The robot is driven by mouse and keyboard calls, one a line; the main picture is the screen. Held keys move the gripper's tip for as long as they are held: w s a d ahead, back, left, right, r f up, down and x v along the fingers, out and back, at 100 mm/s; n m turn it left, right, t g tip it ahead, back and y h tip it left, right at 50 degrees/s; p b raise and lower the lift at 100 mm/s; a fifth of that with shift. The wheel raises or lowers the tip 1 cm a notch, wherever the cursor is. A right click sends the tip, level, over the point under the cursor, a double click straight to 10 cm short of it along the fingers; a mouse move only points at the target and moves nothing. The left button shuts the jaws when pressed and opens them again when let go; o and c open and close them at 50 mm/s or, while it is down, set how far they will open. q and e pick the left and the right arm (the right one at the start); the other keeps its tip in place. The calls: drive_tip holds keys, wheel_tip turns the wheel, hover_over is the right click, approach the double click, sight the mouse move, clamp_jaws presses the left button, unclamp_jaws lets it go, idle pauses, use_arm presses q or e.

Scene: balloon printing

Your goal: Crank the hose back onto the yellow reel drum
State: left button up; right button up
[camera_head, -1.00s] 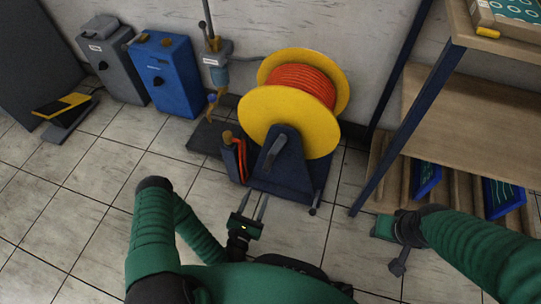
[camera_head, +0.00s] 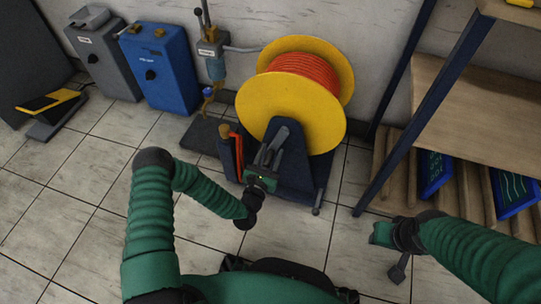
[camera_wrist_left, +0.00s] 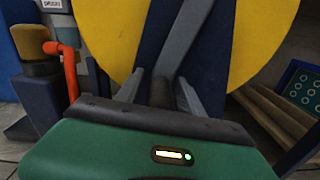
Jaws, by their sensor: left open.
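The yellow reel drum (camera_head: 290,108) stands upright on a dark blue stand (camera_head: 300,176), with orange-red hose (camera_head: 306,67) wound between its two discs. A grey crank arm (camera_head: 277,142) is on the near side of the stand. My left gripper (camera_head: 266,155) is at the crank, open. In the left wrist view its two fingers (camera_wrist_left: 158,92) stand on either side of a dark crank handle (camera_wrist_left: 160,92), below the grey crank arm (camera_wrist_left: 184,38). Contact cannot be told. My right gripper (camera_head: 382,235) is at the lower right, away from the reel; its fingers are not clear.
A holder (camera_head: 230,150) with an orange-red hose end stands left of the reel stand. A blue box (camera_head: 160,72) and a grey box (camera_head: 103,58) stand by the wall. A wooden shelf (camera_head: 480,110) with dark blue posts is on the right.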

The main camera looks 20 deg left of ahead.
use_arm(q)
clamp_jaws()
idle(1.4)
